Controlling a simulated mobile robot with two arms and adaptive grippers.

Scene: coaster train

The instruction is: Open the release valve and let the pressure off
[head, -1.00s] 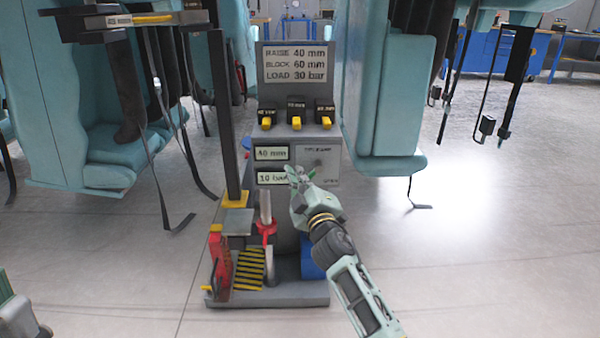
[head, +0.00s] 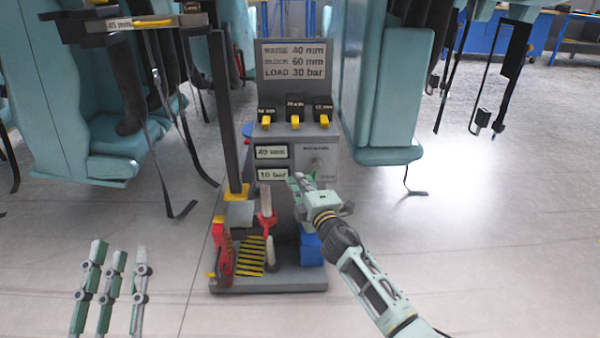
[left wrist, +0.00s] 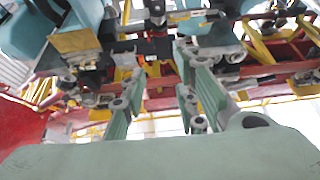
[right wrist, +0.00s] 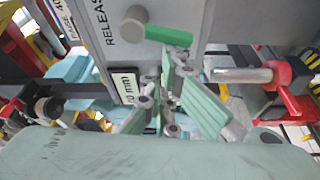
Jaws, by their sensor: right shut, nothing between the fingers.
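The release valve (right wrist: 135,22) shows in the right wrist view as a round grey knob with a green lever (right wrist: 168,36), beside the word RELEASE. In the head view its panel (head: 318,160) is on the grey stand's front right. The readouts beside it show 40 mm (head: 271,152) and 10 bar (head: 272,174). My left gripper (head: 112,255) is open and empty at the lower left, well away from the stand.
The stand's sign (head: 294,62) reads RAISE 40 mm, BLOCK 60 mm, LOAD 30 bar. Three yellow-tipped switches (head: 295,119) sit below it. A red-collared cylinder (head: 266,220) stands on the base. Teal seats (head: 385,90) with hanging straps flank the stand. Floor at right is clear.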

